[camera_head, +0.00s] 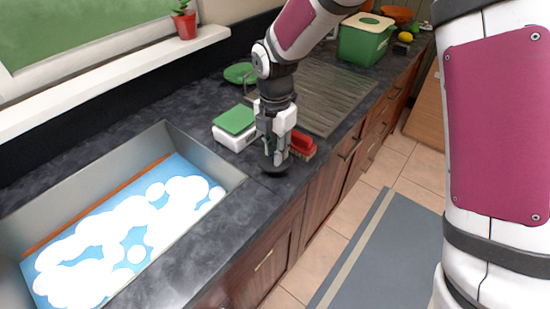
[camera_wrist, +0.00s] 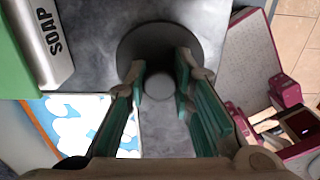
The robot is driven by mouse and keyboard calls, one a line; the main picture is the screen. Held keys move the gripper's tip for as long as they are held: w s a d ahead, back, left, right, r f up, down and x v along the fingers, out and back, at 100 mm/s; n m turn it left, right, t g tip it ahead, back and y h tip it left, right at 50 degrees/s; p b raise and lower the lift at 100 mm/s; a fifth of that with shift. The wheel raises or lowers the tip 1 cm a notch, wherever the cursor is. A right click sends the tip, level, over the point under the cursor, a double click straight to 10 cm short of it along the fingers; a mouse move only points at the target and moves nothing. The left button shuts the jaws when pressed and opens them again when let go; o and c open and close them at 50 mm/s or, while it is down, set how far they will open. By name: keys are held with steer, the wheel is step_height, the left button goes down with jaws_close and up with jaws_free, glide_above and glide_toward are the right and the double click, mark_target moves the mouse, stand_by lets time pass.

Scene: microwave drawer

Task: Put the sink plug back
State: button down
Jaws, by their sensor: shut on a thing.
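The sink plug is a dark grey round disc with a knob; in the wrist view the plug (camera_wrist: 150,34) lies between and beyond my fingers. My gripper (camera_wrist: 163,78) is shut on its knob. In the head view my gripper (camera_head: 277,157) points down, with the dark plug (camera_head: 274,171) under its fingertips, near the counter's front edge. I cannot tell whether the plug touches the counter. The sink (camera_head: 205,150) is to the left in the head view, with blue and white, foam-like contents. Its drain is not visible. The sink also shows at lower left in the wrist view (camera_wrist: 70,122).
A white soap box (camera_head: 229,140) with a green top stands just behind my gripper. A red brush-like object (camera_head: 302,145) is close on its right. A green plate (camera_head: 239,73), a ridged drainboard (camera_head: 325,95) and a green bin (camera_head: 362,44) are farther back. Counter between gripper and sink is clear.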

mark_target(275, 149)
steer(key=shift+f+p, duration=0.3)
steer(key=shift+f, duration=1.45)
steer(key=shift+f, duration=0.15)
steer(key=c, duration=1.4)
jaws_free()
step_height(275, 149, up, 12)
steer(key=shift+r+b, duration=0.2)
steer(key=shift+b, duration=0.45)
